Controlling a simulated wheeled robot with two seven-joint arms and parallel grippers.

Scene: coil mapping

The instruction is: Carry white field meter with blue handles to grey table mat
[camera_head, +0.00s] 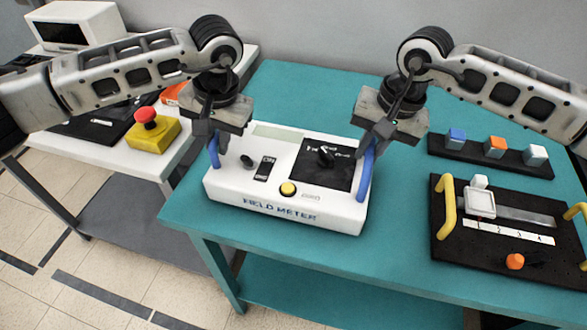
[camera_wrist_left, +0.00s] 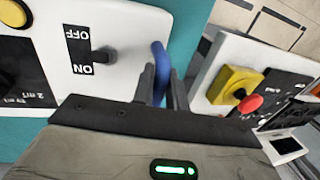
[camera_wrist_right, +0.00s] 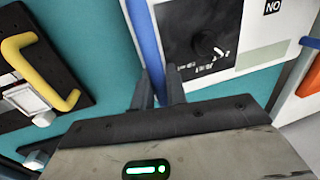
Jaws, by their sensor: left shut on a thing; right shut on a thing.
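The white field meter (camera_head: 262,190) is at the left front part of the teal table, its lettered front toward me. It has a dial panel, a yellow button and a blue handle at each end. My left gripper (camera_head: 213,143) is shut on the left blue handle (camera_wrist_left: 158,62). My right gripper (camera_head: 371,146) is shut on the right blue handle (camera_wrist_right: 143,42). The meter looks level; I cannot tell whether it touches the table. I cannot make out the grey table mat for certain in any view.
The teal table (camera_head: 400,238) holds a black board with yellow handles (camera_head: 500,258) and a dark strip with several coloured cubes (camera_head: 490,157) at right. The white table (camera_head: 130,158) at left carries a yellow emergency-stop box (camera_head: 153,134) and a white appliance (camera_head: 80,24).

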